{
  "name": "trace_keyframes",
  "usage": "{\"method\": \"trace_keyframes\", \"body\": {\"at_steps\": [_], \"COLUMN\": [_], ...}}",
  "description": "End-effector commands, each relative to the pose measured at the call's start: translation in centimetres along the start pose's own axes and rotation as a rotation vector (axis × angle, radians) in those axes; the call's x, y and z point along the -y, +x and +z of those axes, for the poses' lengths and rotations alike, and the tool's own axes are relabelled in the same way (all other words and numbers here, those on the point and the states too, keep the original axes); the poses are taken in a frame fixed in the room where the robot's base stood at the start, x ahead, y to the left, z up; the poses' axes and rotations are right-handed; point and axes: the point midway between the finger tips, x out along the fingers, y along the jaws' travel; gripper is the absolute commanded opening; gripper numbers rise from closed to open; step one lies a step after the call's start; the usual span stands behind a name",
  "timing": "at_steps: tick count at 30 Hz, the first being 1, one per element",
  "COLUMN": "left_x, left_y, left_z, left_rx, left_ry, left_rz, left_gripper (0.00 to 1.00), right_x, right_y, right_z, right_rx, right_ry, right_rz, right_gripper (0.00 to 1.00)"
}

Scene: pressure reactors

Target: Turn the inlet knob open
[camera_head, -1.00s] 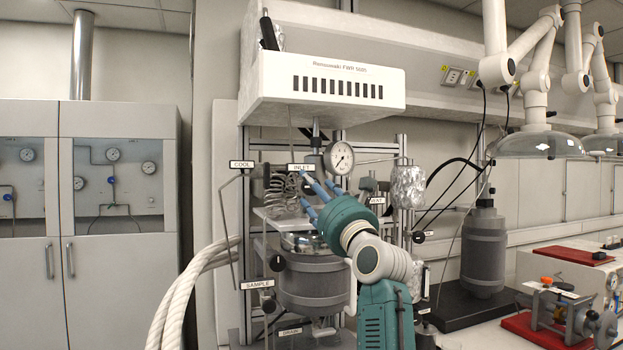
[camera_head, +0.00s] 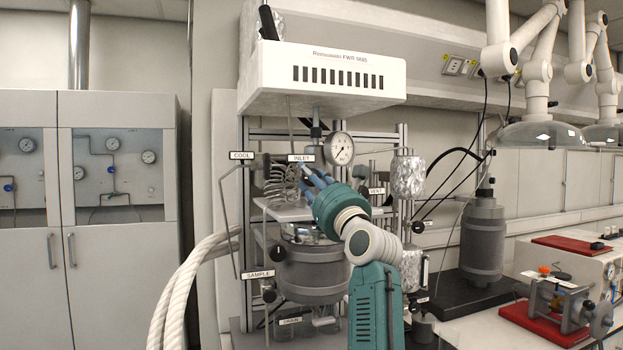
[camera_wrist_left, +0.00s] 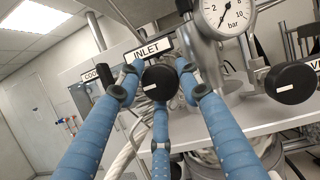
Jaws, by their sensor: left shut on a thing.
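The inlet knob (camera_wrist_left: 160,82) is round and black with a short white mark on its face, just below the white INLET label (camera_wrist_left: 150,48). The label also shows in the head view (camera_head: 302,158), on the reactor frame. My left gripper (camera_head: 309,173) reaches in just below that label, and its blue fingers hide the knob there. In the left wrist view its three fingers surround the knob, two at the sides and one below, shut on it. The white mark looks slightly tilted from horizontal. My right gripper is in neither view.
A pressure gauge (camera_head: 340,148) stands close to the right of the fingers. The VENT label (camera_head: 376,190) and another black knob (camera_wrist_left: 292,83) are farther right. The COOL label (camera_head: 242,155) is at left. The steel vessel (camera_head: 312,272) hangs below.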

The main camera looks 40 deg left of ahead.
Motion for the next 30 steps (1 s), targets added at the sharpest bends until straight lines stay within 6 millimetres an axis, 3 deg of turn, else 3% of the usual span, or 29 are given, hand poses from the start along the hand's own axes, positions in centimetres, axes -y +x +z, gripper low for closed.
{"method": "trace_keyframes", "body": {"at_steps": [1, 8, 18, 30], "left_x": [0.1, 0.2, 0.1, 0.1], "left_y": [0.0, -0.1, -0.1, 0.2], "left_z": [0.8, 0.8, 0.9, 1.4], "left_rx": [0.014, 0.017, 0.018, 0.017], "left_ry": [-0.006, -0.059, -0.288, -0.638], "left_rz": [-0.004, 0.015, 0.108, 0.25], "left_gripper": [0.09, 0.09, 0.09, 0.09], "right_x": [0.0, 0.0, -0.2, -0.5], "right_y": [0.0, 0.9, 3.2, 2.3], "right_z": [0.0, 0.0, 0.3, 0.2], "right_rx": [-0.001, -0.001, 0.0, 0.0], "right_ry": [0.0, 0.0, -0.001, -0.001], "right_rz": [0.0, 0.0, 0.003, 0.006], "right_gripper": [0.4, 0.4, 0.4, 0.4]}}
